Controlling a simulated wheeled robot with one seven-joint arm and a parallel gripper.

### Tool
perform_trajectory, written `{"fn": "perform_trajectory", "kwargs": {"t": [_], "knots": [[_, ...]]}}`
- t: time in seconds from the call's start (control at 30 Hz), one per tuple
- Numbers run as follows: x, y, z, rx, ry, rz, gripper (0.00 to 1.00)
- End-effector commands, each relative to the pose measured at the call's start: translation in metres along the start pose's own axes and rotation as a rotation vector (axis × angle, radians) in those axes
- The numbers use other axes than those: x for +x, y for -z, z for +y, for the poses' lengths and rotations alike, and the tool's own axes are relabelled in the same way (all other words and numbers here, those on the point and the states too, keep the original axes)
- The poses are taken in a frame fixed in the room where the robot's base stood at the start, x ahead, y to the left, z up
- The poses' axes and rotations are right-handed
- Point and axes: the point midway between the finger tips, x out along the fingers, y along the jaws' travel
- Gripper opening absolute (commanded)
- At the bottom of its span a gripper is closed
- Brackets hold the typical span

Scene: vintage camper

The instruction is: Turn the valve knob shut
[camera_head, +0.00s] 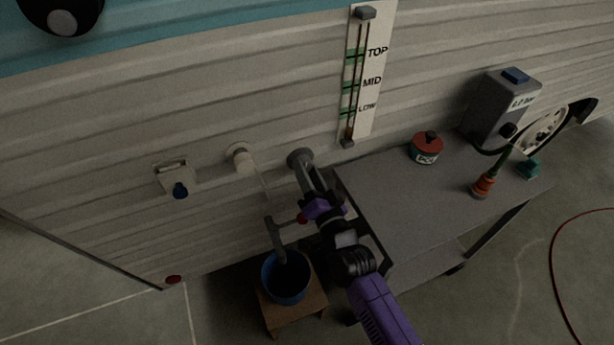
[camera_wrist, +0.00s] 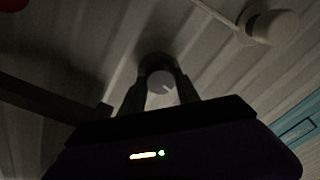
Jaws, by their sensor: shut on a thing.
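A round grey fitting (camera_head: 299,157) sits on the camper wall, left of the bench. My gripper (camera_head: 307,172) reaches it from the front. In the wrist view, the two fingers of my gripper (camera_wrist: 159,88) are shut on either side of a pale round knob (camera_wrist: 160,80). The knob has a small dark mark on its face and a darker round base behind it. The fingers hide most of the knob in the head view. A grey spout with a red part (camera_head: 302,218) shows lower on the wall, partly behind my arm.
A blue bucket (camera_head: 286,290) stands on a wooden stool (camera_head: 277,317) under the spout. A white fitting (camera_head: 243,160) is left of the knob and a level gauge (camera_head: 353,115) is above right. The bench (camera_head: 400,205) holds a red-topped can (camera_head: 426,148) and a grey box (camera_head: 497,104).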

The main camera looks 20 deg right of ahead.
Motion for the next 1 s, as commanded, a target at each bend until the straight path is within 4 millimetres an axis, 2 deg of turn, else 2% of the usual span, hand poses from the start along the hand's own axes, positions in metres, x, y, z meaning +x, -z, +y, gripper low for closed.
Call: {"fn": "perform_trajectory", "kwargs": {"t": [0.4,0.93,0.97,1.0], "knots": [[-0.0005,-0.0028,0.0007,-0.179,0.015,-0.014,0.00],[-0.0005,-0.0017,0.0007,-0.202,0.015,-0.015,0.00],[-0.0005,-0.0017,0.0007,-0.202,0.015,-0.015,0.40],[-0.0005,-0.0017,0.0006,-0.202,0.016,-0.015,0.48]]}}
